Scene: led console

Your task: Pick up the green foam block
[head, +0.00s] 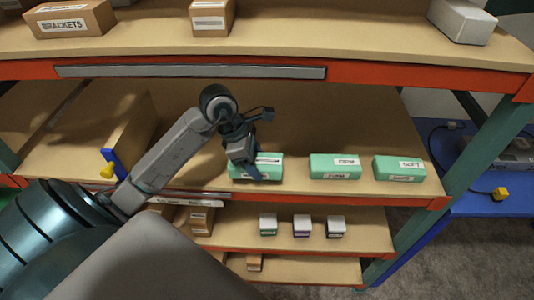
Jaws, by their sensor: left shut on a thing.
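Three green blocks with white labels are in a row on the middle shelf in the head view. My left gripper (246,163) reaches down from above onto the left green block (270,172) and is shut on it, covering part of its top and front. I cannot tell whether this block still touches the shelf. The middle green block (334,166) and the right green block (399,168) stand apart from it to the right. Their label text is too small to read surely. My right gripper is not in view.
An upper shelf with an orange edge (420,78) runs above my left arm, carrying a brackets box (69,19). A brown divider (126,133) and a blue and yellow item (110,166) are to the left. Small boxes (301,226) stand on the shelf below.

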